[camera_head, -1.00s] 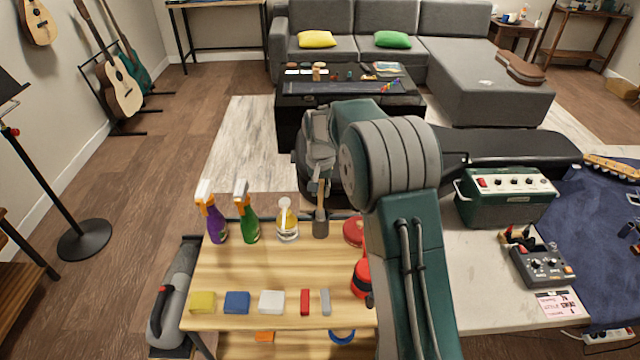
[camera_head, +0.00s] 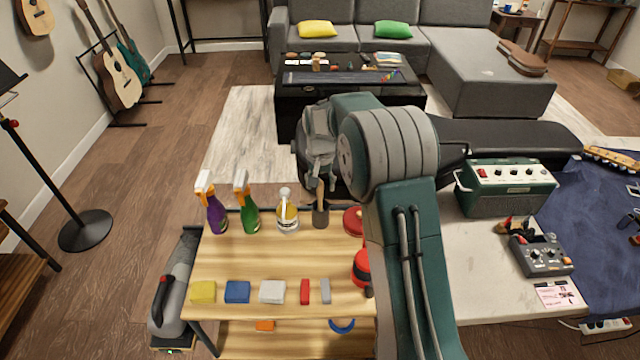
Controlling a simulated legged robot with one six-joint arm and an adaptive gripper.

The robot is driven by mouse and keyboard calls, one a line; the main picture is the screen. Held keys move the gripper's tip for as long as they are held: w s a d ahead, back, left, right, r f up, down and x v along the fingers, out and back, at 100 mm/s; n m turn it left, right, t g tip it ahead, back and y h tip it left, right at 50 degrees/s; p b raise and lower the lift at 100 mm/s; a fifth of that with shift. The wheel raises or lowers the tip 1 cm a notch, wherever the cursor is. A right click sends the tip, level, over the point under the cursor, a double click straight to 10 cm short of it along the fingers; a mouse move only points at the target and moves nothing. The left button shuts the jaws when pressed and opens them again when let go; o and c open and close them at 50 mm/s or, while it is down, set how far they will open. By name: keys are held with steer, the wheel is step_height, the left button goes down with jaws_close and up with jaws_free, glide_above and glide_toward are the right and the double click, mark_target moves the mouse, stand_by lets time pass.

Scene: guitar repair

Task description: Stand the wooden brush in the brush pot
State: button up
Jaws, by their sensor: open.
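The wooden brush (camera_head: 320,195) shows as a light brown handle rising from the dark grey brush pot (camera_head: 320,217) at the back of the wooden cart top. It looks about upright, with its lower end hidden inside the pot. My gripper (camera_head: 317,178) is open and points down just above the pot, around or right beside the top of the handle. I cannot tell whether a finger touches the handle.
Several bottles stand left of the pot: a purple spray bottle (camera_head: 213,213), a green one (camera_head: 247,212) and a clear one with yellow liquid (camera_head: 287,215). Red round tins (camera_head: 352,221) sit to the right. Several small blocks line the cart's front edge. The middle is clear.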

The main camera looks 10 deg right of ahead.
step_height(320, 180, up, 12)
stand_by(0.5)
stand_by(0.6)
steer(key=s+r+n+t, duration=0.25)
steer(key=s+r, duration=0.75)
steer(key=s, duration=0.6)
steer(key=s+f+n+t, duration=0.1)
steer(key=s+f+t, duration=0.2)
steer(key=s, duration=1.6)
steer(key=shift+f, duration=0.2)
steer(key=shift+s+n, duration=0.1)
steer(key=shift+n, duration=0.15)
